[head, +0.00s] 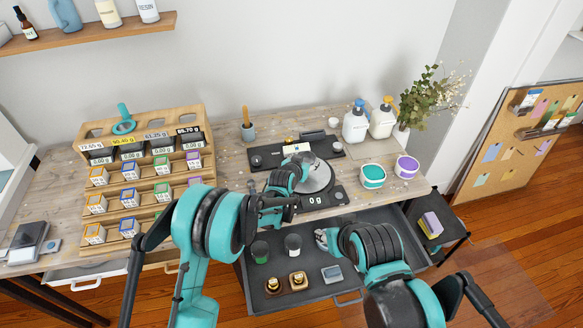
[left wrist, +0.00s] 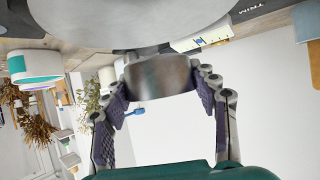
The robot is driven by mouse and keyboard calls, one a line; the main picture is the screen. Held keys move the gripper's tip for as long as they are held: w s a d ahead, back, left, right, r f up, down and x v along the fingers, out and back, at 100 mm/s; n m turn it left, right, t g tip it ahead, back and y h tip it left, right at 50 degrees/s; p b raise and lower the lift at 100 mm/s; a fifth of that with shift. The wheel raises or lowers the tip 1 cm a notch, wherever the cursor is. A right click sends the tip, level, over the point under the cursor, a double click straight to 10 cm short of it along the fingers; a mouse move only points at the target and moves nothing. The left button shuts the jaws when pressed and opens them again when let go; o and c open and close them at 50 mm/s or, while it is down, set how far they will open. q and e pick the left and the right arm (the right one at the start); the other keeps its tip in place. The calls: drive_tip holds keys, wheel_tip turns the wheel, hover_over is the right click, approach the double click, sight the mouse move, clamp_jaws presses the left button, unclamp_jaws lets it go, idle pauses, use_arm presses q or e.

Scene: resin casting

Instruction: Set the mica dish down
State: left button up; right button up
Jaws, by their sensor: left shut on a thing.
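My left gripper (head: 301,162) is over the scale at the middle of the table in the head view. In the left wrist view, the left gripper (left wrist: 165,95) is shut on a small grey metal piece, which I take as the mica dish (left wrist: 160,76). A broad pale grey round surface lies just beyond it; I cannot tell whether they touch. In the head view a silvery round surface (head: 318,179) shows beside the left fingers, above the scale (head: 318,200), whose display reads 0 g. My right gripper (head: 323,238) is above the open drawer; its fingers are too small to judge.
The open drawer (head: 318,301) holds dark and white cups, small brass-coloured items and a grey block. A teal-labelled tub (head: 373,176) and a purple-labelled tub (head: 406,167) stand right of the scale. Pump bottles (head: 355,125) stand behind. A wooden rack (head: 145,180) fills the left.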

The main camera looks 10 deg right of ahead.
use_arm(q)
drive_tip(key=shift+f, duration=0.4)
wheel_tip(320, 180, down, 3)
drive_tip(key=shift+s+d+f+b, duration=0.15)
drive_tip(key=shift+b, duration=0.85)
drive_tip(key=o, duration=1)
drive_tip(key=shift+f, duration=0.15)
drive_tip(key=shift+c, duration=0.2)
